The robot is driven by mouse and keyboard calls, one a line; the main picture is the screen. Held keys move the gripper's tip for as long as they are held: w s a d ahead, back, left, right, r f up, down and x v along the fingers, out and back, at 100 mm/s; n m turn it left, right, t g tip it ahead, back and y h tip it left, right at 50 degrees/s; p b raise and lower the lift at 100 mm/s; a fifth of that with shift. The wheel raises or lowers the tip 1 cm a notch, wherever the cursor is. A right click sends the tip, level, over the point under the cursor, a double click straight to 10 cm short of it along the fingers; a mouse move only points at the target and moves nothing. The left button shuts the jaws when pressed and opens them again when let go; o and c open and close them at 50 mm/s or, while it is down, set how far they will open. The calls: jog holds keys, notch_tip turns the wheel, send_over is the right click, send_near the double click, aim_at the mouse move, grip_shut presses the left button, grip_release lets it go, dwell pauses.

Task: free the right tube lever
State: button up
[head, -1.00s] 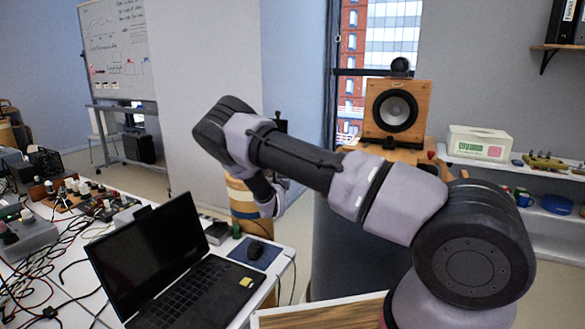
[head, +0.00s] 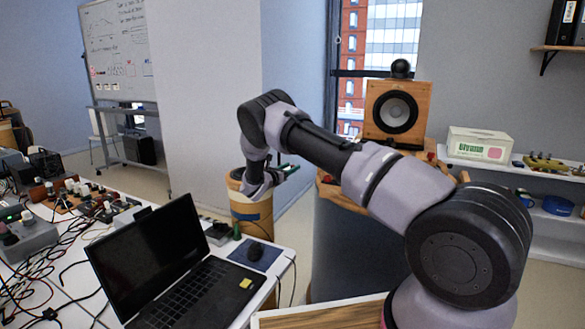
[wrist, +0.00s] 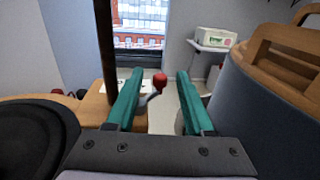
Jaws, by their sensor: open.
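A lever with a red ball knob (wrist: 160,80) on a short grey stem shows in the wrist view. It lies ahead of and between my two green fingertips, apart from both as far as I can see. My gripper (wrist: 159,73) is open and empty. In the head view my gripper (head: 288,170) is small, left of the wooden stand, and partly hidden by my wrist. A small red spot (head: 431,157) right of the speaker may be a lever knob. I cannot tell whether it is the one in the wrist view.
A wooden speaker (head: 397,112) stands on the stand before the window. A large grey cylinder (wrist: 262,105) with a wooden top is close on the right in the wrist view. A laptop (head: 160,265) and cables cover the table at left. A white box (head: 480,145) sits on a shelf.

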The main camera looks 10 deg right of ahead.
jog(key=shift+x, duration=0.9)
grip_shut()
jog(key=shift+w+a+n+t+y, duration=0.1)
jog(key=shift+w+n+t+y, duration=0.15)
jog(key=shift+n+t+y, duration=0.65)
jog(key=shift+w+a+n+t+y, duration=0.15)
jog(key=shift+w+n+t+y, duration=0.15)
jog(key=shift+n+y, duration=0.7)
jog(key=shift+w+a+n+t+y, duration=0.15)
jog(key=shift+n+t+y, duration=0.45)
jog(key=shift+y, duration=0.7)
grip_release()
jog(key=shift+d, duration=0.1)
